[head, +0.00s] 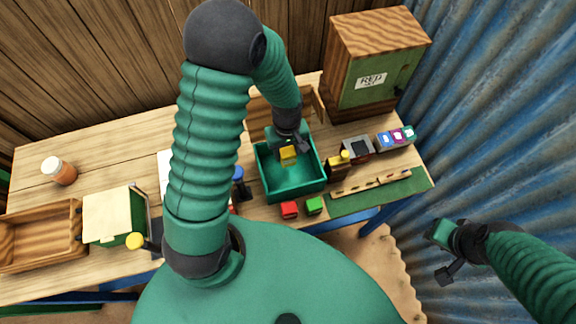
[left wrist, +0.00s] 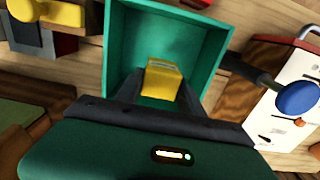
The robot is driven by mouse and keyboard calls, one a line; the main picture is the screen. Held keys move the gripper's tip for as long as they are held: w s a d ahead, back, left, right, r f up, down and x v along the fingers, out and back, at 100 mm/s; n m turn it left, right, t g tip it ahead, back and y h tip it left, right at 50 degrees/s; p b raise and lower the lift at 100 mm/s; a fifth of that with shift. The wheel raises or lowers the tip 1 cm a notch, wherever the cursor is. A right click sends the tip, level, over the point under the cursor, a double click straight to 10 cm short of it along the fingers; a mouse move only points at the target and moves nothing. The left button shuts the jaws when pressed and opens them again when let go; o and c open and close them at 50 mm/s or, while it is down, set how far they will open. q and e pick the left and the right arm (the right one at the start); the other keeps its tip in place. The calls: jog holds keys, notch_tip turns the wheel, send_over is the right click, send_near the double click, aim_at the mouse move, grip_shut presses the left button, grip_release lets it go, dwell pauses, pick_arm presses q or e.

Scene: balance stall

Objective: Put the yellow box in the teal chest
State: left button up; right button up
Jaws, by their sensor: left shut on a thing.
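The yellow box (head: 288,154) is between the fingers of my left gripper (head: 288,148), which is shut on it. In the head view they are over the teal chest (head: 308,188), which is open at the top. In the left wrist view the yellow box (left wrist: 161,79) shows between the two dark fingers, with the teal chest (left wrist: 120,45) around and behind it. I cannot tell whether the box touches the chest's floor. My right gripper (head: 441,252) is off the table at the right, with its fingers apart and nothing between them.
A wooden cabinet (head: 372,70) stands at the back right. A blue knob (head: 238,173) is left of the chest. A jar (head: 58,171) stands far left.

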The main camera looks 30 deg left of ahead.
pick_arm(q)
jog(key=f, duration=0.5)
jog(key=f+p, duration=0.1)
jog(key=f, duration=0.1)
jog(key=shift+d+f, duration=0.35)
jog(key=shift+f, duration=0.45)
jog(key=o, duration=1.4)
jog(key=shift+a, duration=0.2)
pick_arm(e)
jog(key=shift+r, duration=0.45)
jog(key=shift+d, duration=0.15)
